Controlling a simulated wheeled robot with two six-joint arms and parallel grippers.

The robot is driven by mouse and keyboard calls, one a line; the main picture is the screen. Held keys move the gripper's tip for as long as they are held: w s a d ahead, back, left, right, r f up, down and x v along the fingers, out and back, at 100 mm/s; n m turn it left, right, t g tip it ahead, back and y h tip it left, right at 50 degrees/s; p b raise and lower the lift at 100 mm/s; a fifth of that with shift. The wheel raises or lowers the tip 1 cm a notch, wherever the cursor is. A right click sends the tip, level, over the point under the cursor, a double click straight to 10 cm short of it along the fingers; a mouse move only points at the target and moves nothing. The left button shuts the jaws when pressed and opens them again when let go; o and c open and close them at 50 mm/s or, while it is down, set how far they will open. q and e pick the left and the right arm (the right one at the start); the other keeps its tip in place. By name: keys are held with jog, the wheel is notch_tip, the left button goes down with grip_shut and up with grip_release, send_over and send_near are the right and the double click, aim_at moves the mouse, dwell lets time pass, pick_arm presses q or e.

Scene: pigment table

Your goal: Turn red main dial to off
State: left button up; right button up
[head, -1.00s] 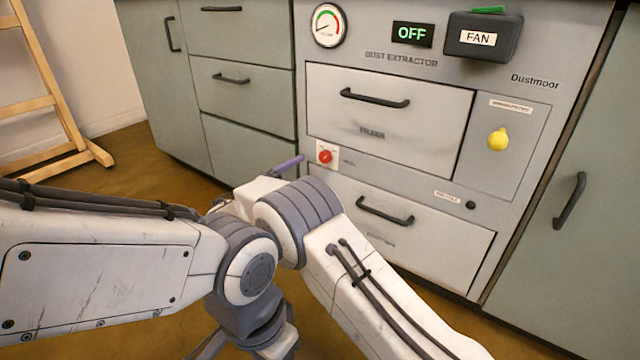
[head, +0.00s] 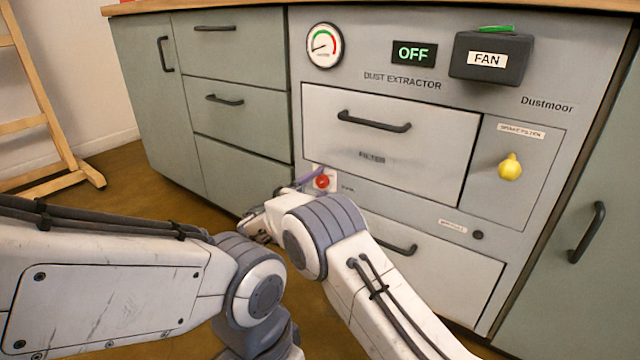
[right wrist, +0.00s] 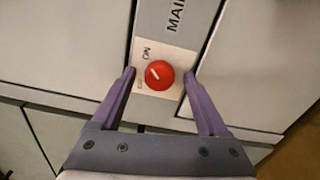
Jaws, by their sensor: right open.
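The red main dial (head: 322,182) sits on a small white plate low on the dust extractor's front. In the right wrist view the dial (right wrist: 160,75) is round, with a white pointer mark toward its upper-left side. An "ON" label is above it; a smaller label at its lower left is too small to read. My right gripper (right wrist: 159,73) is open, its purple fingers on either side of the dial, apart from it in the picture. In the head view, my arm partly hides this gripper (head: 312,178). My left arm crosses at left; its gripper is not visible.
The extractor has an "OFF" display (head: 413,54), a gauge (head: 324,46), a black FAN box (head: 490,58) and a yellow knob (head: 510,167). The filter drawer handle (head: 374,121) sticks out above the dial. A wooden rack (head: 45,125) stands at left on open floor.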

jog(key=shift+a, duration=0.1)
grip_shut()
jog(key=shift+r+n+p, duration=0.15)
jog(key=shift+n+p, duration=0.45)
jog(key=shift+p, duration=0.35)
jog(key=n+p, duration=0.4)
jog(key=shift+p, duration=0.3)
jog(key=n+p, duration=0.2)
jog(key=shift+n, duration=0.4)
jog(key=n+p, duration=0.2)
jog(key=n, duration=0.2)
jog(key=n+p, duration=0.2)
jog(key=n, duration=0.3)
jog(key=shift+n, duration=0.4)
